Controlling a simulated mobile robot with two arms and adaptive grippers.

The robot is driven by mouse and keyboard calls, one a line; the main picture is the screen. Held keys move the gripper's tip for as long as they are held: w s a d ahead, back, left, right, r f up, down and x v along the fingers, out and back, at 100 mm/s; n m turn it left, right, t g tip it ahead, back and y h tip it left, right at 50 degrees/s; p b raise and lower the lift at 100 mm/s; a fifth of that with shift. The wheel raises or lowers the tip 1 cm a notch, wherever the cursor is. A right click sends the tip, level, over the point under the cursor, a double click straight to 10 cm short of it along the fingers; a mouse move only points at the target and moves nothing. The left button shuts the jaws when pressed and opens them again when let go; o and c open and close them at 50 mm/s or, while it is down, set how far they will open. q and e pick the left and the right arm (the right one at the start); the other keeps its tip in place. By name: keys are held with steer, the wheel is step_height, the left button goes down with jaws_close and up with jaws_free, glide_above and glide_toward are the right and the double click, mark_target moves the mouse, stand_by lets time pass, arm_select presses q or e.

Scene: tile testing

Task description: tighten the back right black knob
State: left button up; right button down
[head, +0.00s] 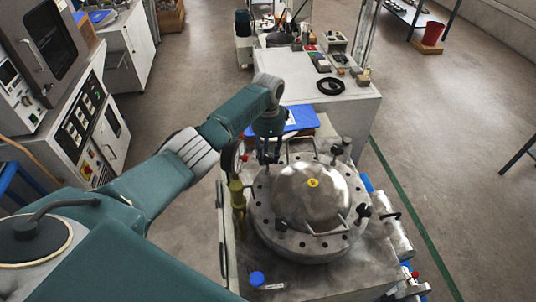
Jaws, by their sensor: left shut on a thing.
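A round steel vessel with a domed lid (300,190) and a flange with bolt holes stands on a metal bench. A black knob (338,151) sits at the back right of the flange, with clear space around it. Another black knob (363,210) is at the right front. My left gripper (269,158) points down at the back left of the flange. It is shut on what seems to be a black knob there, mostly hidden by the fingers. My right gripper is not in view.
Metal bar handles cross the lid's back and front. A gauge (229,157) and yellow-green fitting (237,193) stand left of the vessel, close to my left arm. A blue-capped item (257,279) lies at the bench front. A white table (335,108) with small parts stands behind.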

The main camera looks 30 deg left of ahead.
arm_select(q)
steer(key=o, duration=1)
steer(key=shift+w+r, duration=0.2)
steer(key=shift+o, duration=0.8)
steer(key=shift+s, duration=0.15)
step_height(320, 180, up, 12)
steer(key=shift+f, duration=0.15)
